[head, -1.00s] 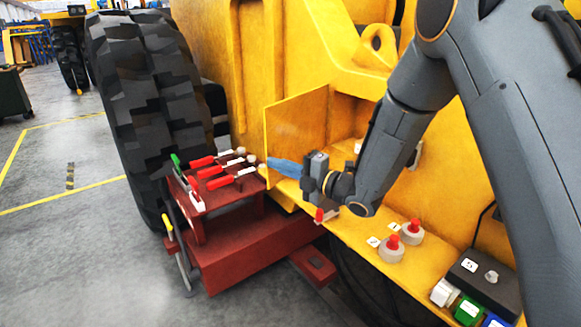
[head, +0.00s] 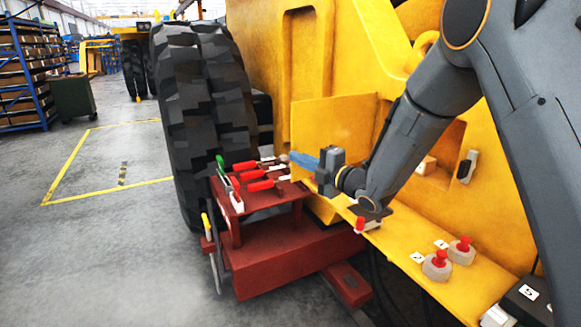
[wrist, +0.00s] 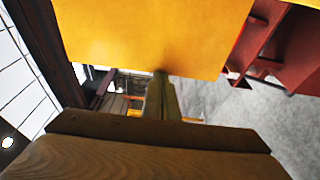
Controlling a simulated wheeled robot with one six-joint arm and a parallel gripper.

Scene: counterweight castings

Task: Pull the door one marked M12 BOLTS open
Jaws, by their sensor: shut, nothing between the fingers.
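A yellow door panel (head: 335,122) stands swung out from the yellow machine body, with an open recess (head: 452,145) to its right. No M12 BOLTS marking can be read. My gripper (head: 292,158) has its blue fingers together, pointing left across the lower part of the door near its free left edge. They hold nothing, and I cannot tell whether they touch the door. In the wrist view, the yellow panel (wrist: 145,35) fills the upper middle, just beyond my closed fingertips (wrist: 160,78).
A dark red stand (head: 265,225) with red-handled clamps (head: 262,185) is left of and below the door, close to my fingers. A large tyre (head: 205,110) stands behind it. Red buttons (head: 437,260) sit on the yellow ledge at right. Floor at left is clear.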

